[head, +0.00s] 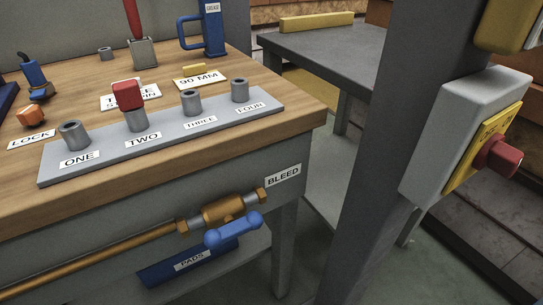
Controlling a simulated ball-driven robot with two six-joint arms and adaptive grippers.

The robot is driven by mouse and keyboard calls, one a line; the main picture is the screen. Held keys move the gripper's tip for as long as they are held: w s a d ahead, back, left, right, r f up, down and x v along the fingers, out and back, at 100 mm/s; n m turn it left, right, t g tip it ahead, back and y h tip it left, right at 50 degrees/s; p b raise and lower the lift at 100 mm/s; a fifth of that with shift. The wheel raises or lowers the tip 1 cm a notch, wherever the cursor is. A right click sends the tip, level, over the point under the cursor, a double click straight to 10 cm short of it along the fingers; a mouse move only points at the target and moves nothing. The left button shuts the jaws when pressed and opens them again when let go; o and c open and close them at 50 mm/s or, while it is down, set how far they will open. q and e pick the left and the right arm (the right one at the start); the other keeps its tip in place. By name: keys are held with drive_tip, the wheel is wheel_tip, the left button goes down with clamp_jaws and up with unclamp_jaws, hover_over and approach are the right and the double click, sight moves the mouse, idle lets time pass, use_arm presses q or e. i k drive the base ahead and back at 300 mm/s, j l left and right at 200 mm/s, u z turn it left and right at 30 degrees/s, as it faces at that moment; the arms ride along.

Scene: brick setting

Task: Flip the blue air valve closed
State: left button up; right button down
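The blue air valve handle (234,230) shows at the front of the workbench, low and near the middle of the head view. It is a short bar with rounded ends and appears to lie roughly along the pipe's line. It sits in front of a brass valve body (222,210) on a brass pipe (100,261), which runs along the bench front. A white BLEED label (283,176) is beside the pipe's right end. Neither of my grippers is in view, and nothing touches the handle.
A wooden bench top (75,108) carries a grey block (160,137) with several sockets. A blue PADS tray (165,272) is below the valve. A grey post (400,150) with a red-knob box (440,130) stands at the right. Space before the valve looks clear.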

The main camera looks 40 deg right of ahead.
sight(234, 230)
drive_tip(key=z, duration=0.8)
drive_tip(key=k+l, duration=0.05)
